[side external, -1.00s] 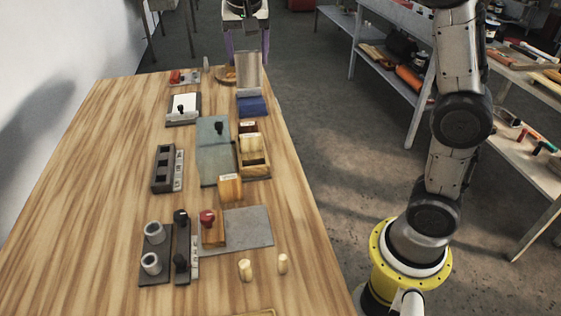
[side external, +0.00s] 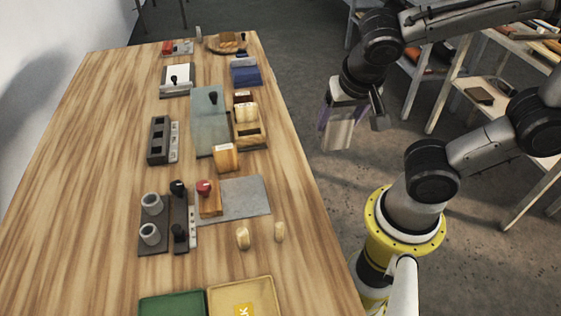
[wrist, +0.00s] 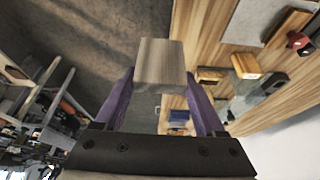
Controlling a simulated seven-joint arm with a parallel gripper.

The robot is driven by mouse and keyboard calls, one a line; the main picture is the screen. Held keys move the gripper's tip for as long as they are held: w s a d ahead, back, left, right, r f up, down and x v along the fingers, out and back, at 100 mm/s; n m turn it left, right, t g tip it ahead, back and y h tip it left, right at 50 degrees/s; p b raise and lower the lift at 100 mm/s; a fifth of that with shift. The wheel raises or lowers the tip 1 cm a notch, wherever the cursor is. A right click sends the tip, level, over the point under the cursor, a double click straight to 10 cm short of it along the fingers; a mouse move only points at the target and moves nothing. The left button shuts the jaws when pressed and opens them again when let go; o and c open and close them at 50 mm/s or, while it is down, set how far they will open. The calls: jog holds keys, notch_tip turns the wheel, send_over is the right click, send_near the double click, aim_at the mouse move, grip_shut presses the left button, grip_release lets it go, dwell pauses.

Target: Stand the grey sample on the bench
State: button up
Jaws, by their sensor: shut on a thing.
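The grey sample (side external: 339,133) is a pale grey-brown block that hangs below my gripper (side external: 342,110) in the side view. My gripper is shut on it, with purple fingers on two sides. The sample is in the air beside the bench's right edge and appears to be over the floor. In the wrist view the sample (wrist: 160,62) sits between the fingers and sticks out past their tips. The wooden bench (side external: 105,120) lies to the left of my gripper, with the sample apart from its top.
A grey mat (side external: 245,197), two small pale pieces (side external: 243,238), a dark holder with two grey cups (side external: 152,225) and a blue block (side external: 246,74) stand on the bench. A green tray (side external: 172,305) and a yellow tray (side external: 243,292) are at the near end. The bench's left side is clear.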

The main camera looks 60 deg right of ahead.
jog(key=shift+a+r, duration=0.1)
jog(key=shift+a, duration=0.05)
jog(key=shift+w, duration=0.25)
jog(key=shift+w+d+f, duration=0.15)
jog(key=shift+w+f, duration=3.05)
jog(key=shift+w, duration=0.15)
jog(key=shift+w+d+f, duration=0.1)
jog(key=shift+w+f, duration=3.05)
jog(key=shift+w, duration=0.15)
jog(key=shift+f, duration=0.2)
jog(key=o, duration=1.3)
jog(key=shift+o, duration=0.2)
